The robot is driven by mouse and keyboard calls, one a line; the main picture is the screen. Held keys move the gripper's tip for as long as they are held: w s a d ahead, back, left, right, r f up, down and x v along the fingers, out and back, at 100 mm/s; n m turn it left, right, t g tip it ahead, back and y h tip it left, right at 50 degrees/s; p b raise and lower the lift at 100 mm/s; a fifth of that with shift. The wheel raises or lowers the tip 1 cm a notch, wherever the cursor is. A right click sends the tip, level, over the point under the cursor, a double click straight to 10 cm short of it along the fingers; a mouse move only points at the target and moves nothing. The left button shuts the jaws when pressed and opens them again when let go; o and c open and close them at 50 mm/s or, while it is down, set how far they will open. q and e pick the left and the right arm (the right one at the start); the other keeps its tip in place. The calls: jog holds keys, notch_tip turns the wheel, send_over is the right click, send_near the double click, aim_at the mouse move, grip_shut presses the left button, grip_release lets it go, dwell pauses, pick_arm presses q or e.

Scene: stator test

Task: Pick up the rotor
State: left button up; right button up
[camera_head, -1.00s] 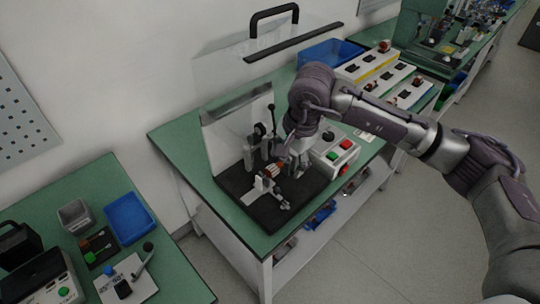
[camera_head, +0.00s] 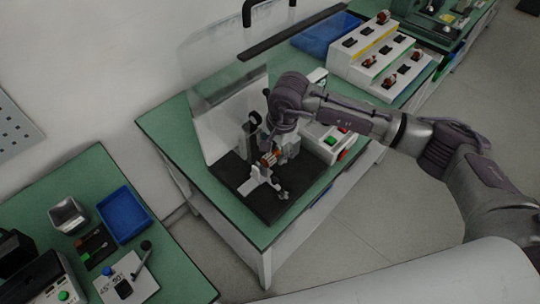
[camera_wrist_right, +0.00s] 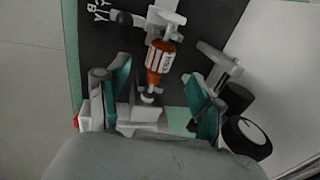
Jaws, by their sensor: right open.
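The rotor (camera_head: 269,158), with a copper-orange body, sits in the test fixture on a black base plate (camera_head: 264,212) on the green table. In the right wrist view the rotor (camera_wrist_right: 161,57) lies lengthwise in the upper middle, between light supports. My right gripper (camera_head: 284,143) is just behind and right of the rotor and partly hides the fixture. In the right wrist view my right gripper (camera_wrist_right: 156,88) is open, its green-padded fingers apart on either side of the rotor's near end. Whether they touch it cannot be told. My left gripper is not in view.
A clear panel and white plate stand behind the fixture. A control box (camera_head: 327,142) with red and green buttons is close right. A blue bin (camera_head: 325,36) and a rack with more rotors (camera_head: 380,58) stand farther back. The table's left part is bare.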

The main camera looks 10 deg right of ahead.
aim_at(269, 157)
jog(key=shift+p+x, duration=0.8)
jog(key=shift+p, duration=0.05)
jog(key=x, duration=0.2)
jog(key=shift+a+f+p, duration=0.15)
jog(key=shift+f+p, duration=0.2)
jog(key=shift+p, duration=0.05)
jog(key=shift+w+f, duration=0.1)
jog(key=shift+f, duration=0.35)
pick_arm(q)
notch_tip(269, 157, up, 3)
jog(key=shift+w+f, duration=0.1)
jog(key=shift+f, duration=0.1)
pick_arm(e)
grip_shut()
